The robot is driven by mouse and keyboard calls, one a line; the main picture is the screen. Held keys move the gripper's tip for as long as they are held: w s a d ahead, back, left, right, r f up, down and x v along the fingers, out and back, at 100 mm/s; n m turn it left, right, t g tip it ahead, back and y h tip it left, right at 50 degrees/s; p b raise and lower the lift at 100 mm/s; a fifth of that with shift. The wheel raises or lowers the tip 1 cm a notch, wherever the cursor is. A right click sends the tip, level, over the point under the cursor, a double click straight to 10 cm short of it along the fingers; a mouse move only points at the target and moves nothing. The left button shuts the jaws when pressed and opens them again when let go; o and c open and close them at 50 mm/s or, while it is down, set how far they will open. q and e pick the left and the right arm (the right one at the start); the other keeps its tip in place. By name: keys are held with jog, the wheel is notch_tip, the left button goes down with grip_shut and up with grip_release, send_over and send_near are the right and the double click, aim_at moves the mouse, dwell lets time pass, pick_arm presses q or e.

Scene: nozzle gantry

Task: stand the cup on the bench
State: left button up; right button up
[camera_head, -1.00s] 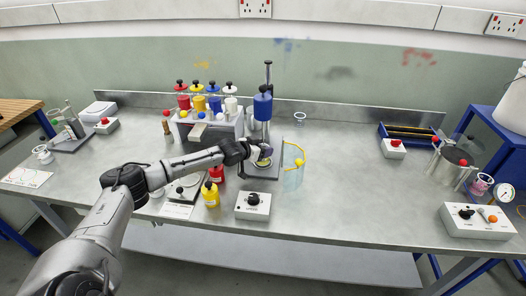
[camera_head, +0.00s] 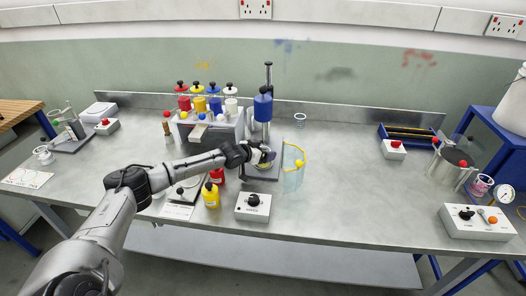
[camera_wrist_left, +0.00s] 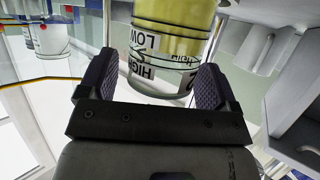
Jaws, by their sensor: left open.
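The cup, clear with yellow contents and printed LOW and HIGH marks, fills the upper middle of the left wrist view (camera_wrist_left: 165,45). In the head view it is small and mostly hidden by my gripper, at the dark base plate (camera_head: 262,174) of the nozzle stand (camera_head: 263,105). My left gripper (camera_wrist_left: 153,82) is open, with a finger on either side of the cup's lower end. In the head view the gripper (camera_head: 261,157) is at the stand. Whether the fingers touch the cup cannot be told. My right gripper is not in view.
A clear panel with a yellow edge (camera_head: 293,180) stands just right of the stand. A control box (camera_head: 253,207) and a yellow bottle (camera_head: 210,195) are in front. A bottle rack (camera_head: 208,130) is behind left. The bench (camera_head: 345,185) right of the panel is clear.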

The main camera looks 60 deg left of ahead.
pick_arm(q)
jog(key=shift+f+b, duration=0.2)
jog(key=shift+b, duration=0.1)
jog(key=shift+s+r, duration=0.1)
jog(key=shift+r, duration=0.05)
jog(key=shift+p+v, duration=0.7)
jog(key=shift+v, duration=0.5)
jog(key=shift+d+p+v, duration=0.25)
jog(key=shift+p+v, duration=0.35)
jog(key=shift+v, duration=0.6)
jog(key=shift+o, duration=0.3)
jog(key=shift+p+v, duration=0.45)
jog(key=shift+v, duration=0.7)
jog(key=shift+r, duration=0.15)
jog(key=shift+d, duration=0.1)
